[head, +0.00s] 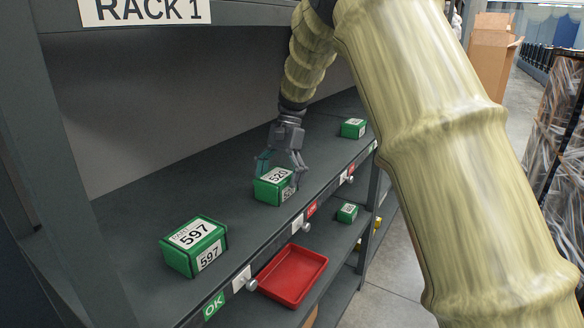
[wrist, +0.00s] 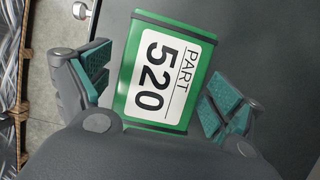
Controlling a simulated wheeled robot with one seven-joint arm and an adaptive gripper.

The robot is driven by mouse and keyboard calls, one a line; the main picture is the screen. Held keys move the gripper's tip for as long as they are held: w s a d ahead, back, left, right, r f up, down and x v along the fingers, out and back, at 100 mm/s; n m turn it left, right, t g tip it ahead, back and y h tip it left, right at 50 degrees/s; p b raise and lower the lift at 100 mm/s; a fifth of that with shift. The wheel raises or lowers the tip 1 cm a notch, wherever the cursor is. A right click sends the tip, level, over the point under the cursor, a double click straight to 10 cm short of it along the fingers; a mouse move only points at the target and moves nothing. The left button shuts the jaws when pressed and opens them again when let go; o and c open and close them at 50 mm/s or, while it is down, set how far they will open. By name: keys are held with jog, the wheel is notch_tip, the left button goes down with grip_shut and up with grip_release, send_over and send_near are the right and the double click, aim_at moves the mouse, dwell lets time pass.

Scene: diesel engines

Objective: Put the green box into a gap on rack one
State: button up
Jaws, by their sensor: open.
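The green box labelled PART 520 (head: 272,188) sits on the upper shelf of rack one (head: 130,225), in the middle of the row. It also fills the centre of the wrist view (wrist: 165,75), label facing the camera. My gripper (head: 281,165) is right over this box, its fingers spread to either side. In the wrist view my gripper (wrist: 155,90) has one finger left and one right of the box, with gaps on both sides. Other green boxes on the shelf are 597 (head: 192,245) at the near end and a smaller-looking one (head: 353,128) farther back.
The RACK 1 sign (head: 145,10) hangs above. The shelf between box 597 and box 520 is bare. A lower shelf holds a red tray (head: 292,275) and a small green box (head: 347,212). Knobs and an OK tag (head: 213,305) line the front edge. Cardboard boxes (head: 490,55) stand at right.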

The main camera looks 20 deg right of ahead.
jog(key=shift+w+d+r+b, duration=0.45)
jog(key=shift+w+d+r, duration=0.1)
jog(key=shift+d+r, duration=0.2)
jog(key=w+d, duration=0.2)
jog(key=d, duration=0.1)
jog(key=w+d+b, duration=0.1)
jog(key=w+d, duration=0.3)
jog(key=d, duration=0.1)
jog(key=shift+w+d+r+b, duration=0.1)
jog(key=shift+w+d+b, duration=0.2)
jog(key=shift+w, duration=0.1)
